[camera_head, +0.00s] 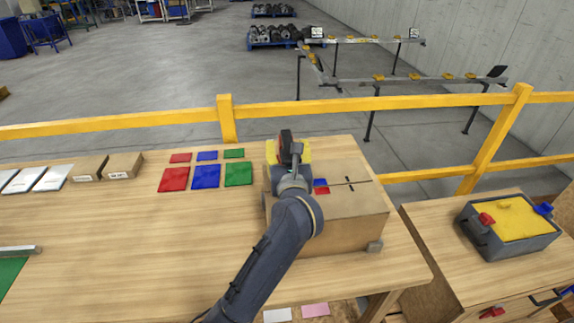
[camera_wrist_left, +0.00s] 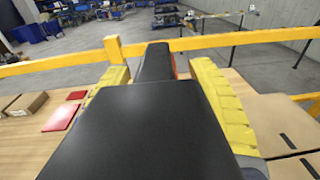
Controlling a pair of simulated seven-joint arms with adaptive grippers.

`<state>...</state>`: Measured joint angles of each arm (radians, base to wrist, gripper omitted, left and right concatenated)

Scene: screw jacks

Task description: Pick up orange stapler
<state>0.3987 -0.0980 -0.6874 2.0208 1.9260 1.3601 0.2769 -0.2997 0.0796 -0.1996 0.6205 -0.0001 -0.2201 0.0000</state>
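My left gripper (camera_head: 288,152), with yellow finger pads, is over the left end of a cardboard box. A black object with an orange-red side, which looks like the orange stapler (camera_head: 285,140), is between the pads. In the left wrist view, the stapler (camera_wrist_left: 155,65) shows mostly its black part, with a thin orange strip on its right. The stapler's lower part is hidden. My right gripper is not in view.
The cardboard box (camera_head: 350,212) stands on the wooden table (camera_head: 120,225). Red, blue and green squares (camera_head: 207,176) and small brown boxes (camera_head: 122,165) lie to the left. A yellow rail (camera_head: 360,105) runs behind. A grey bin with yellow filling (camera_head: 480,240) is at right.

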